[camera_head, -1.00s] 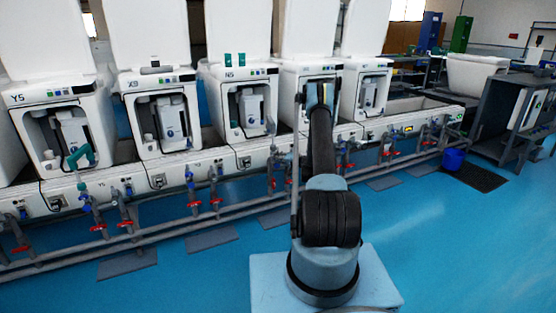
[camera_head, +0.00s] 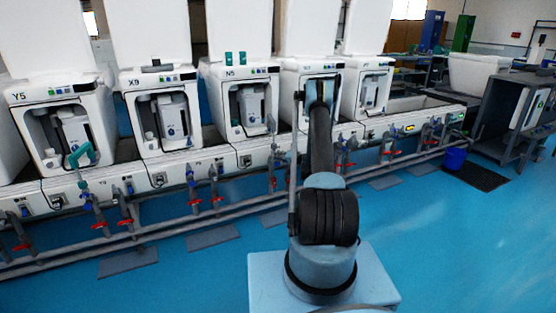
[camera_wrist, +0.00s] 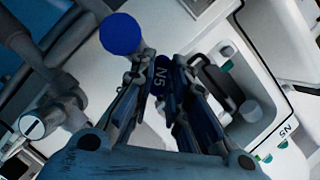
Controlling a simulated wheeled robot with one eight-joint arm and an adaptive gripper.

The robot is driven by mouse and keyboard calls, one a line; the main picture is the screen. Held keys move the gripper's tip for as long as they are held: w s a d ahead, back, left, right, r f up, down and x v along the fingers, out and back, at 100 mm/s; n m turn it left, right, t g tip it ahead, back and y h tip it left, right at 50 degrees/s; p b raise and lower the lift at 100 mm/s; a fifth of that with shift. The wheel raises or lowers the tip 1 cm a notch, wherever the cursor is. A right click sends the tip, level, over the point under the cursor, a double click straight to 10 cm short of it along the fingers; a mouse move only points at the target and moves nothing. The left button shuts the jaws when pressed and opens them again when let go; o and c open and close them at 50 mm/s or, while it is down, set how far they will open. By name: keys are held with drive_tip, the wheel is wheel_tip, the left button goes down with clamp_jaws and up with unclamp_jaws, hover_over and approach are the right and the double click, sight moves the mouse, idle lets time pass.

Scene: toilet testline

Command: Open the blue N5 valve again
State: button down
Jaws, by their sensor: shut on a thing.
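The blue N5 valve handle (camera_wrist: 160,80) shows in the wrist view as a dark blue lever with white "N5" lettering. My gripper (camera_wrist: 165,58) has its two fingers on either side of this lever and is shut on it. The lever runs lengthwise between the fingers, and its far end is partly covered by them. In the head view, the white unit marked N5 (camera_head: 238,72) stands left of my arm. My gripper is hard to make out there, and I cannot tell the valve's exact angle.
A round blue disc (camera_wrist: 119,33) and grey pipes (camera_wrist: 60,50) lie close to the left finger in the wrist view. Several red-handled valves sit along the low pipe rail (camera_head: 160,231). A blue bucket (camera_head: 455,158) stands at the right. The blue floor (camera_head: 200,280) in front is clear.

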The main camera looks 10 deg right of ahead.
drive_tip(key=n+h, duration=0.1)
drive_tip(key=n, duration=0.1)
drive_tip(key=n+h, duration=0.1)
drive_tip(key=n, duration=0.1)
drive_tip(key=shift+d+r+h, duration=0.1)
drive_tip(key=shift+r+h, duration=0.05)
drive_tip(key=shift+h, duration=0.15)
drive_tip(key=n+h, duration=0.2)
drive_tip(key=n, duration=0.1)
drive_tip(key=shift+s+t, duration=0.1)
drive_tip(key=shift+t, duration=0.3)
drive_tip(key=shift+n+h, duration=0.3)
drive_tip(key=c, duration=1.8)
unclamp_jaws()
drive_tip(key=shift+c, duration=0.2)
drive_tip(key=shift+a, duration=0.2)
drive_tip(key=shift+s, duration=0.1)
drive_tip(key=v, duration=0.7)
